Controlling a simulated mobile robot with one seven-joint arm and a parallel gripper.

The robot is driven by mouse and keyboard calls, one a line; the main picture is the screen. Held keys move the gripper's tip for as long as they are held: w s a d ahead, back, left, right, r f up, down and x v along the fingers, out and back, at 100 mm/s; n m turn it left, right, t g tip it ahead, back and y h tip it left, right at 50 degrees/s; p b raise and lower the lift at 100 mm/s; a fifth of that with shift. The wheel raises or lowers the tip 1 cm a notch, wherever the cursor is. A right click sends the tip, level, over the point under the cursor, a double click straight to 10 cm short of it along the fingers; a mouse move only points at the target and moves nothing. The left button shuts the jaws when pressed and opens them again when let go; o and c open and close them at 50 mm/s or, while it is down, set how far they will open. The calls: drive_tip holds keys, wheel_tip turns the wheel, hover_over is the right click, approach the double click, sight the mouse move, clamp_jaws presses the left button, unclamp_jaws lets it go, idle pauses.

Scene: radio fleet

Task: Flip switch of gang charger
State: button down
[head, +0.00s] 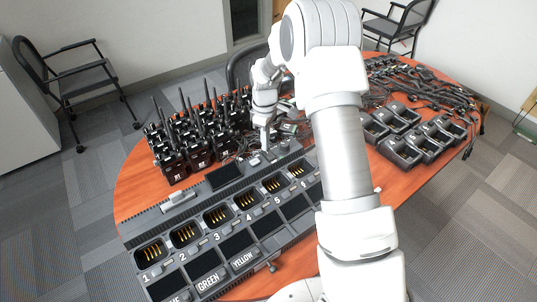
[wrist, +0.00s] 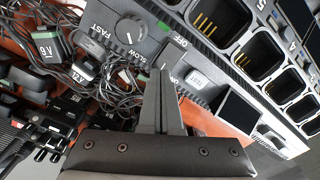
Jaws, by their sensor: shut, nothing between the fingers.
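The gang charger (head: 140,224) is a long grey unit with numbered slots, lying on the table in the head view. In the wrist view its panel (wrist: 150,48) shows a round knob (wrist: 130,30) between the words FAST and SLOW. An OFF label is beside it, and a pale rectangular part (wrist: 197,79) sits to the right of my fingers. My gripper (head: 265,149) points down at the charger's far edge. The tips partly hide the switch area; I cannot tell contact.
Several black radios (head: 187,145) stand left of my gripper. Cables and adapters (wrist: 90,70) lie close beside the charger. Single chargers (head: 403,150) and more cables fill the table's right side. Chairs (head: 80,85) stand beyond the table (head: 133,185).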

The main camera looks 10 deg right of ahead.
drive_tip(key=shift+f+b, duration=0.35)
drive_tip(key=shift+f, duration=0.2)
drive_tip(key=shift+r, duration=0.2)
drive_tip(key=shift+r+p, duration=2.2)
drive_tip(key=shift+r, duration=1.15)
drive_tip(key=shift+r, duration=0.1)
drive_tip(key=s+r+m+t, duration=0.1)
drive_tip(key=s+r+m, duration=0.2)
drive_tip(key=s+r, duration=0.55)
drive_tip(key=s+r+m+t, duration=0.2)
drive_tip(key=s+r, duration=0.3)
drive_tip(key=r, duration=0.7)
drive_tip(key=s+r+m+t, duration=0.2)
drive_tip(key=s+m, duration=0.3)
drive_tip(key=s, duration=1.4)
drive_tip(key=shift+r+m+t, duration=0.3)
drive_tip(key=shift+r, duration=0.5)
